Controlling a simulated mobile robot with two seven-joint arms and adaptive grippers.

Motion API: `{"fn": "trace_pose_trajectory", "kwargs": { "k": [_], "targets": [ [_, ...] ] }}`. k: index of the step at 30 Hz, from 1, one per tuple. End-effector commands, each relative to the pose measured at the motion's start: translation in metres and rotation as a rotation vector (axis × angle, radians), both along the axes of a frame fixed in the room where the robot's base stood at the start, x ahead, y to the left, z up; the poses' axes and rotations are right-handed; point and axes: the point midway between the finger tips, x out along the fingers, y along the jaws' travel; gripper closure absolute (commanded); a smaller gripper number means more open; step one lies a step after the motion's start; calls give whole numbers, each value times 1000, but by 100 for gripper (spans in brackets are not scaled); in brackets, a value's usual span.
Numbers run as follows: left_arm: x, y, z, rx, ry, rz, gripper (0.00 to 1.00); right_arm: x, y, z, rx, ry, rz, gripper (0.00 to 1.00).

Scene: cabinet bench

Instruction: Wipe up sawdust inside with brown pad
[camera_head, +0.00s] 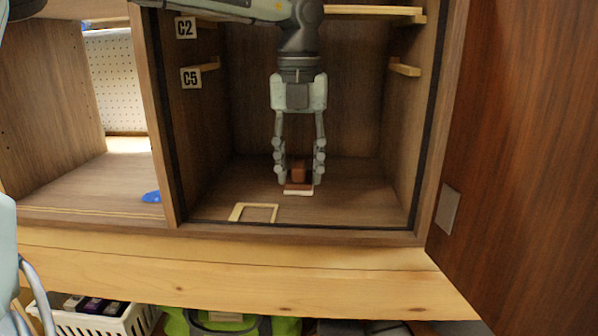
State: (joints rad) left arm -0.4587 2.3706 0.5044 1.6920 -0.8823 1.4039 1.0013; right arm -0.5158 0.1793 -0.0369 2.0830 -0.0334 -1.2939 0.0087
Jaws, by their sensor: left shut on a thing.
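My left gripper (299,172) reaches down inside the open cabinet compartment (350,205), its arm coming in from the upper left. It is shut on the brown pad (299,187), a small reddish-brown block with a pale lower edge. The pad is at or very close to the compartment floor, near its middle; I cannot tell if it touches. No sawdust can be made out on the floor at this size. My right gripper is not in view.
A pale wooden frame (238,212) lies on the floor at front left. The brown door (520,150) stands open at right. A shelf (375,10) is above. A blue item (152,197) lies in the left compartment. A white basket (140,318) is below the bench.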

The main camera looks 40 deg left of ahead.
Motion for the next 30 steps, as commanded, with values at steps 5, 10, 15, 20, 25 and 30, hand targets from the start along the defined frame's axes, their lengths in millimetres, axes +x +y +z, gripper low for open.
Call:
{"fn": "trace_pose_trajectory", "kwargs": {
  "k": [5, 10, 15, 20, 25, 30],
  "targets": [
    [0, 0, 4, 0, 0, 0, 100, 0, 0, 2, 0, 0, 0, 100],
    [0, 0, 4, 0, 0, 1, 100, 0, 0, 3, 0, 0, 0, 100],
    [0, 0, 15, 1, -1, 1, 100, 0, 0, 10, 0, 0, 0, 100],
    [0, 0, 31, 1, -2, 2, 100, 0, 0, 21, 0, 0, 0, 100],
    [0, 0, 35, -1, -1, 1, 100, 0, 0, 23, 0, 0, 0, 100],
    [0, 0, 34, 0, 0, 1, 100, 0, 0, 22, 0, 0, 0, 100]
  ]
}}
